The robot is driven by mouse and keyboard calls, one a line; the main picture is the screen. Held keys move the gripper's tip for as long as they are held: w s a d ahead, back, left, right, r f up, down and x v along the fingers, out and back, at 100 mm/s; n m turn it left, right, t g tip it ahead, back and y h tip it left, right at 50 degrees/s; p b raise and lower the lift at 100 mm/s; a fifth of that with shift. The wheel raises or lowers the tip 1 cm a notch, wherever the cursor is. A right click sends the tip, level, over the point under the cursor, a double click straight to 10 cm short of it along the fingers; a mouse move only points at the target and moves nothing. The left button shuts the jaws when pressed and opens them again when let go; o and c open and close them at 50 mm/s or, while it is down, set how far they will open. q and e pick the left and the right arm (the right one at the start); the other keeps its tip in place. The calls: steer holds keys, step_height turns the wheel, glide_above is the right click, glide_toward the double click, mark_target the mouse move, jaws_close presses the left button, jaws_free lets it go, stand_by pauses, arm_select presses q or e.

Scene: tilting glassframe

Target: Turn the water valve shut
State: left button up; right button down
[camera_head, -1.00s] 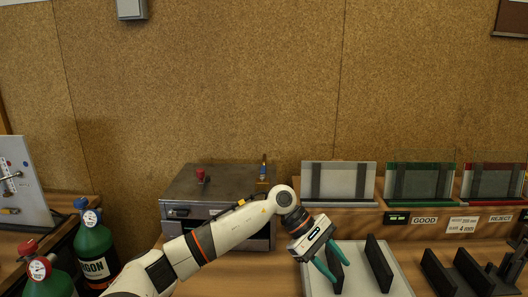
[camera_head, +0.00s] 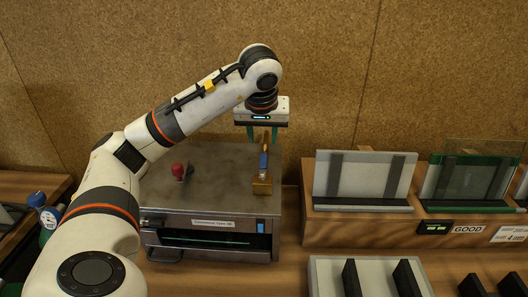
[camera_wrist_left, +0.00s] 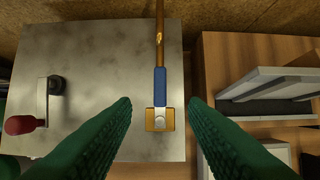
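The water valve has a brass body (camera_head: 262,187) and a blue lever (camera_head: 264,163). It sits at the right side of the top of a grey metal machine (camera_head: 222,158). In the left wrist view the blue lever (camera_wrist_left: 160,86) lies in line with the copper pipe (camera_wrist_left: 159,32), and the brass body (camera_wrist_left: 159,120) is at its near end. My left gripper (camera_head: 263,140) is open and points down above the valve. In the left wrist view its green fingers (camera_wrist_left: 159,108) stand on either side of the valve, apart from it. My right gripper is not in view.
A red-knobbed crank (camera_head: 178,171) is on the machine's top, left of the valve. A wooden rack (camera_head: 330,228) with glass panes stands to the right. A pale tray (camera_head: 328,277) with black uprights is at the front right. A cork-coloured wall (camera_head: 330,70) rises behind.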

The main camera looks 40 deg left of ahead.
mark_target(264, 160)
arm_select(q)
steer(key=p+x, duration=0.1)
steer(key=x, duration=0.8)
steer(key=shift+f, duration=0.35)
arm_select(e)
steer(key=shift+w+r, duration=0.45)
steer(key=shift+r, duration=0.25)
arm_select(q)
steer(key=shift+w+a, duration=0.1)
steer(key=shift+c, duration=0.2)
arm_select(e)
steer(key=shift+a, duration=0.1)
arm_select(q)
jaws_close()
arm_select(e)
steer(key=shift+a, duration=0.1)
